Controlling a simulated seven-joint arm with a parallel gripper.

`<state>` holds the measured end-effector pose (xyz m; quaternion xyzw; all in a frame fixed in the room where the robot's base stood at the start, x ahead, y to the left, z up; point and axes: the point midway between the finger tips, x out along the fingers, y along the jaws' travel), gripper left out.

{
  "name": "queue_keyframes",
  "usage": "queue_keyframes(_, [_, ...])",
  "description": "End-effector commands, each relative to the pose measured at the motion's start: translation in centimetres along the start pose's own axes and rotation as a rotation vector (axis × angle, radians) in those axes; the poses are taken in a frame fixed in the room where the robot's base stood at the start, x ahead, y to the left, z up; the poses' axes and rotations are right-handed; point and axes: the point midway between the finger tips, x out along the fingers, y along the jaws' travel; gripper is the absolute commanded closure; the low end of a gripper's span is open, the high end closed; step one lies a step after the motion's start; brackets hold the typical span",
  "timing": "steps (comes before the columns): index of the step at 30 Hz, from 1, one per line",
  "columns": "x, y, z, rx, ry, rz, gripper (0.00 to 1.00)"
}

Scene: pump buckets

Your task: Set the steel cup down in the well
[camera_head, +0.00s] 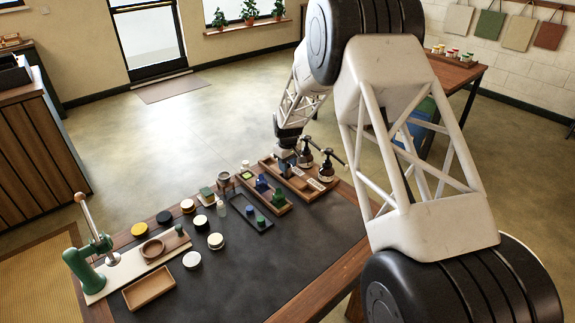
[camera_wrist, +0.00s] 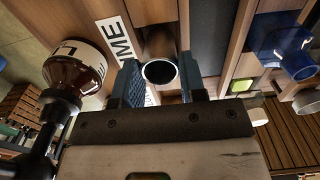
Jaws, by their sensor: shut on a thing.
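The steel cup (camera_wrist: 159,50) shows in the wrist view as a shiny cylinder with a dark round opening, between the two blue-grey fingers of my gripper (camera_wrist: 160,80). The gripper is shut on it, above or at a wooden tray. In the head view my gripper (camera_head: 285,158) is small at the tray by the pump bottles, and the cup cannot be made out there. I cannot tell for sure which recess is the well.
Brown pump bottles (camera_head: 306,155) stand close beside my gripper; one fills the left of the wrist view (camera_wrist: 75,72). Several round lids and jars lie around the dark mat (camera_head: 270,275), whose front is clear.

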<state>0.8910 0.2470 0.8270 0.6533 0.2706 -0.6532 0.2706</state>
Motion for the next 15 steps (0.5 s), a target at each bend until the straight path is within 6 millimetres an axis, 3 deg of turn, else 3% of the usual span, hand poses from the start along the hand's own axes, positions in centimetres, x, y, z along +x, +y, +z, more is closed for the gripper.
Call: queue_keyframes(15, [0.66,0.00,0.01,0.000,0.000,0.000,0.83])
